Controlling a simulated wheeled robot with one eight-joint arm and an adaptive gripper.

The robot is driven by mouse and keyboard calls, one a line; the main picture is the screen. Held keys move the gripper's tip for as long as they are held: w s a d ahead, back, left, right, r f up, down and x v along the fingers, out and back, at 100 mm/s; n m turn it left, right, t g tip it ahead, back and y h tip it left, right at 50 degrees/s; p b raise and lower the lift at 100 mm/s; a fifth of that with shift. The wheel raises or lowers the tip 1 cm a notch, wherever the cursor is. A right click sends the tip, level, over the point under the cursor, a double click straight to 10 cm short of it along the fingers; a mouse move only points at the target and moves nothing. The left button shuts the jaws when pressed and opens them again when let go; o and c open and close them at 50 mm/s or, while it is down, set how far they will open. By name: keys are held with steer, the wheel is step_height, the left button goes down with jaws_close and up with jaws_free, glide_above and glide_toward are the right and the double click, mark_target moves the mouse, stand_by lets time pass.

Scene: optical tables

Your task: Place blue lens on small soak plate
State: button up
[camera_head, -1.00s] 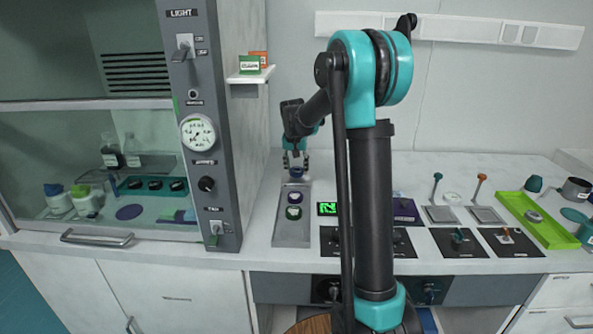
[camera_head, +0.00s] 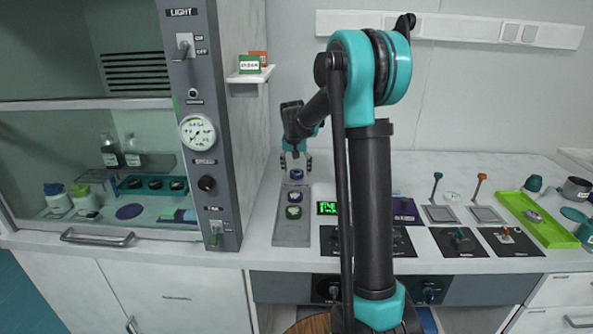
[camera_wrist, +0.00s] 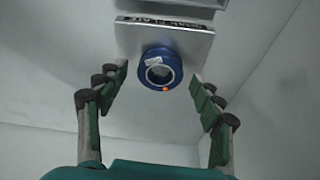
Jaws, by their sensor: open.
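The blue lens (camera_wrist: 160,70) is a thick blue ring with a clear centre, a small white label and an orange dot. In the wrist view it rests on a small metal plate (camera_wrist: 190,45) with "PLATE" readable on its edge label, which I take as the small soak plate. My gripper (camera_wrist: 164,80) is open, with one finger on each side of the lens and a gap to both. In the head view my gripper (camera_head: 296,161) is just behind the blue lens (camera_head: 296,174), at the far end of a grey tray; the plate is hard to make out there.
The grey tray (camera_head: 290,235) holds a purple lens (camera_head: 294,196) and a green lens (camera_head: 294,212). A fume hood (camera_head: 205,130) stands close on the left. A green display (camera_head: 327,208), switch panels and a lime tray (camera_head: 550,228) are to the right. The bench behind is clear.

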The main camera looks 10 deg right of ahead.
steer(key=v, duration=1.2)
steer(key=shift+f, duration=0.1)
stand_by(0.8)
